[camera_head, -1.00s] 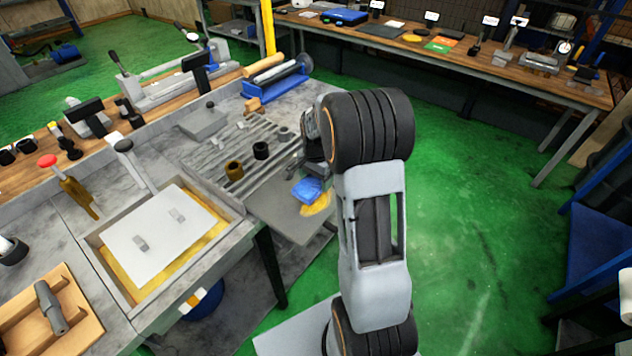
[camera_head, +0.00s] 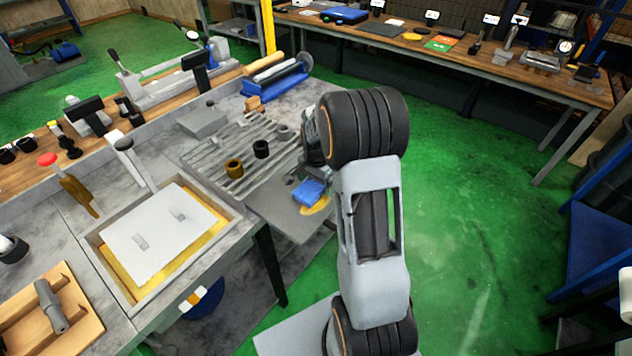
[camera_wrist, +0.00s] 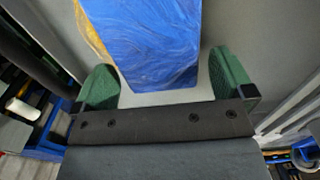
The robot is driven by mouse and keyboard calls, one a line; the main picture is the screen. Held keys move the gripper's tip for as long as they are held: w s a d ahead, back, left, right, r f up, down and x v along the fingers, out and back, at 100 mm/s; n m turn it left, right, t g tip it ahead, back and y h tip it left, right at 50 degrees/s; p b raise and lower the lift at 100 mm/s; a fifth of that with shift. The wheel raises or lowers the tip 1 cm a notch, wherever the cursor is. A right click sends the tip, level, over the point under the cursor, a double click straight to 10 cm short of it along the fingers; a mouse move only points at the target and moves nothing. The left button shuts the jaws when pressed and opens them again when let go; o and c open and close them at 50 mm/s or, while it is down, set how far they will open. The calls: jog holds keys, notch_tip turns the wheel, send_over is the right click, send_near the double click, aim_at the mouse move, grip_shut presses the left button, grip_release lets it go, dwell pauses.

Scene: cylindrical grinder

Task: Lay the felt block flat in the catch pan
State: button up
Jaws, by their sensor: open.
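A blue block (camera_head: 309,192), which looks like the felt block, sits on a grey plate-like surface at the bench's right end, partly over a yellow patch (camera_head: 318,206). In the wrist view the blue block (camera_wrist: 155,45) lies between the green fingers of my gripper (camera_wrist: 162,62), with a visible gap beside the right finger. My gripper is open. In the head view my arm hides most of it. A framed recessed pan (camera_head: 232,212) with a yellow bottom and a pale plate over it stands left of the block. I cannot tell which surface is the catch pan.
A ribbed grey bed (camera_head: 215,155) with a brass ring (camera_head: 234,168) and a black ring (camera_head: 261,149) lies behind and left of the block. A red-knobbed lever (camera_head: 47,159) stands at the left. Open green floor (camera_head: 470,210) lies to the right.

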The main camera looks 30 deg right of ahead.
jog(key=shift+r, duration=0.1)
notch_tip(320, 180, up, 11)
jog(key=s+a+r+n+t, duration=0.2)
jog(key=s+a+n, duration=0.4)
jog(key=s, duration=0.2)
jog(key=s+a+r+n+t, duration=0.2)
jog(key=s+a+n, duration=0.4)
jog(key=s, duration=0.3)
jog(key=shift+r+n, duration=0.45)
jog(key=shift+n, duration=0.05)
jog(key=shift+s, duration=0.1)
